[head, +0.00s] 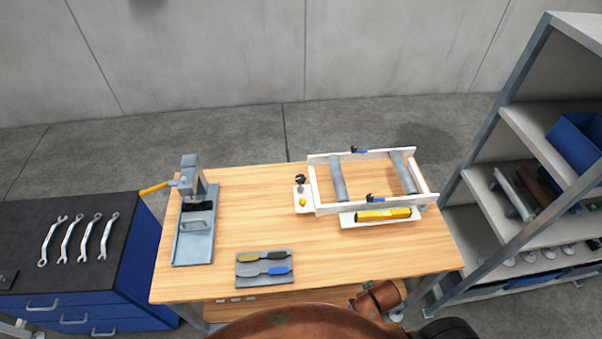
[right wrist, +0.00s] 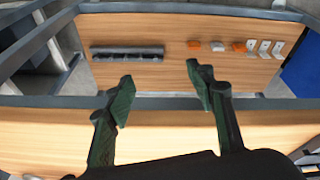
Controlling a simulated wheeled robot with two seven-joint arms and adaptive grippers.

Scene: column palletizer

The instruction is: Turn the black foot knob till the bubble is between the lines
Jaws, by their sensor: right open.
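The black foot knob (head: 300,180) stands on a small white plate at the left end of a white roller frame (head: 365,208) on the wooden table. A yellow level (head: 384,214) lies along the frame's front side; its bubble and lines are too small to make out. My right gripper (right wrist: 160,76) is open and empty in the right wrist view, its two dark green-black fingers wide apart in front of a wooden edge. It is away from the knob, which that view does not show. My left gripper is not in view.
Shelving (head: 530,150) rises at the right, a blue cabinet with wrenches (head: 80,240) at the left. The table's middle is clear.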

